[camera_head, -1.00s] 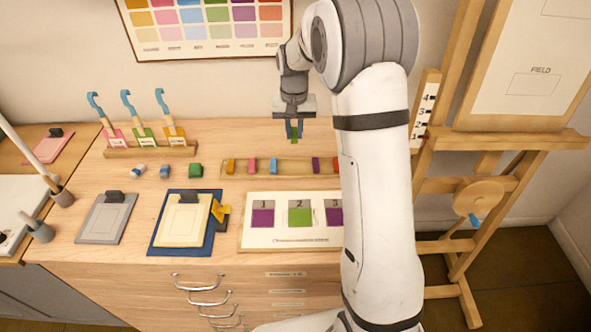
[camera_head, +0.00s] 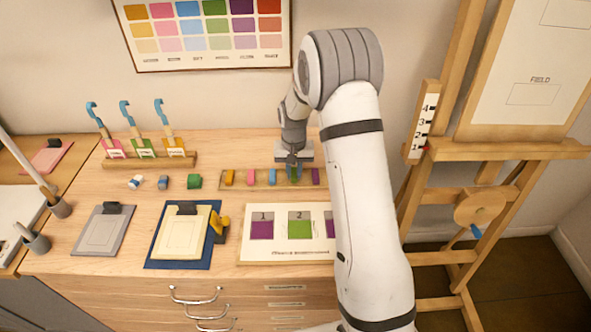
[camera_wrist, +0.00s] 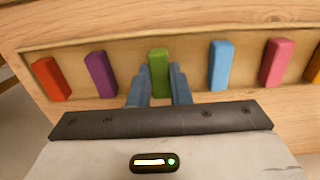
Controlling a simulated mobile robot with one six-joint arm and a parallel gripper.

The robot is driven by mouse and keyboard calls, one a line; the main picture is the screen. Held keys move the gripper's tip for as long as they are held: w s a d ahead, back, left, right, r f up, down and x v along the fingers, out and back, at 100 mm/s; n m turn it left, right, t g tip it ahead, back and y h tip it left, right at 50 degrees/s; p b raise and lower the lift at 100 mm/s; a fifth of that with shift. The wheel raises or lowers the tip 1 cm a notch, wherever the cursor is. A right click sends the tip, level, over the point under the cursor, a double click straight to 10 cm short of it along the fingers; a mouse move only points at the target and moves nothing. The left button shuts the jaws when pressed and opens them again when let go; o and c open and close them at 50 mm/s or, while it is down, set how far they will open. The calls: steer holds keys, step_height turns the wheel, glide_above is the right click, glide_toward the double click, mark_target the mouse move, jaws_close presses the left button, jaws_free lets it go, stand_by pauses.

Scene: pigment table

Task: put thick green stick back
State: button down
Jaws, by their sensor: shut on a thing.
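My gripper (camera_head: 293,165) is shut on a green stick, its fingers on either side of it. The stick (camera_wrist: 158,72) is upright in the wrist view, over the wooden tray (camera_wrist: 190,98), in the gap between a blue stick (camera_wrist: 221,65) and a purple stick (camera_wrist: 100,75). It lines up with the row. I cannot tell whether its foot rests in the tray. In the head view the green stick (camera_head: 294,174) is partly hidden by the gripper.
The tray also holds red (camera_wrist: 52,79) and pink (camera_wrist: 277,62) sticks and a yellow-orange one (camera_head: 229,177). A card with numbered swatches (camera_head: 280,251) lies in front. My arm hides the tray's right end.

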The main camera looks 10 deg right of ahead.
mark_target(294, 174)
steer(key=shift+f, duration=0.3)
steer(key=c, duration=1.3)
jaws_free()
steer(key=shift+c, duration=0.2)
steer(key=shift+r, duration=0.15)
steer(key=s+r+b, duration=0.1)
steer(key=s+r, duration=0.2)
steer(key=r, duration=0.6)
steer(key=s+r+b, duration=0.1)
steer(key=s+r, duration=0.3)
steer(key=r, duration=0.5)
steer(key=s+r+n+t, duration=0.2)
steer(key=s+r+t, duration=0.1)
steer(key=s, duration=2.1)
steer(key=shift+d, duration=0.25)
